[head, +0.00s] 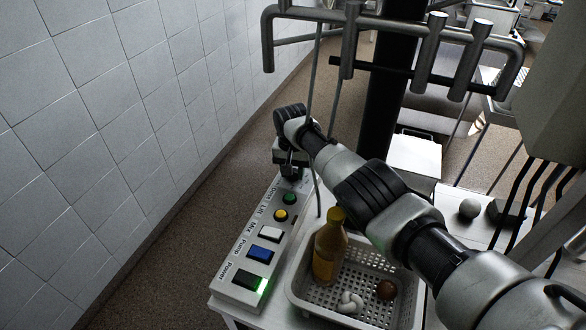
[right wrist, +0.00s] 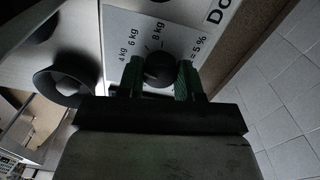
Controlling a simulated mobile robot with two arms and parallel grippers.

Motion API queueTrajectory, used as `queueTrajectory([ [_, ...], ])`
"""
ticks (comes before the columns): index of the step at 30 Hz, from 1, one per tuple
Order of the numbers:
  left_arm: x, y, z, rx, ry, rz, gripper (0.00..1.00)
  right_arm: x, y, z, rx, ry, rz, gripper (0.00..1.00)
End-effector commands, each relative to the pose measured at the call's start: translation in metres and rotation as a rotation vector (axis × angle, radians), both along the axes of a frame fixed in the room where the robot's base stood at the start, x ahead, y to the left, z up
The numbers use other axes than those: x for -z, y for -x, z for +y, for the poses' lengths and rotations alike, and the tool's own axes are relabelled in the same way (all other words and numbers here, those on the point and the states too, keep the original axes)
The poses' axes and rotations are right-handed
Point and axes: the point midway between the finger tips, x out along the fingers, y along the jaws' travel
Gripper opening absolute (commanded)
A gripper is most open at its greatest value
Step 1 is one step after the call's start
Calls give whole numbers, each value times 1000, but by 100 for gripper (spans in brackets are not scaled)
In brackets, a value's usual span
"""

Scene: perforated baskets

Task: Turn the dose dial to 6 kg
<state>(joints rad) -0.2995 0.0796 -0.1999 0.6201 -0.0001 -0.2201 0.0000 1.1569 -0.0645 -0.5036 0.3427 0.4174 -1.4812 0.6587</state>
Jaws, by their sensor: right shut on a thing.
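The dose dial (right wrist: 160,68) is a dark round knob on the pale panel in the right wrist view. Printed labels beside it read 4 kg, 6 kg and 8 kg, and another ends in 5 %. My right gripper (right wrist: 160,80) is shut on the dial, with one green-edged finger on each side. In the head view my right gripper (head: 289,168) is at the far end of the control panel (head: 236,262), by the Dose label, and hides the dial. The dial's pointer setting cannot be made out. My left gripper is not in view.
The panel has a lit green Power switch (head: 249,280), a blue button (head: 260,254), a white switch (head: 270,233), and yellow (head: 280,215) and green (head: 289,198) buttons. A perforated basket (head: 297,292) beside it holds a brown bottle (head: 328,250) and small items. A tiled wall stands left.

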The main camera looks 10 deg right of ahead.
Motion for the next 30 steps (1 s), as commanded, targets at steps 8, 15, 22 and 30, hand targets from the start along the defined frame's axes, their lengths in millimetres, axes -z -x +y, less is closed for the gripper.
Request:
queueTrajectory([
  [8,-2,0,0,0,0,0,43,-2,-1,0,244,0,-3,12],
  [15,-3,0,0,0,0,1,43,-2,-1,-1,405,1,-4,12],
  [22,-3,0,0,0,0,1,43,-2,-1,-1,494,0,-5,12],
  [30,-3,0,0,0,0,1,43,-2,-1,-1,528,1,-5,12],
])
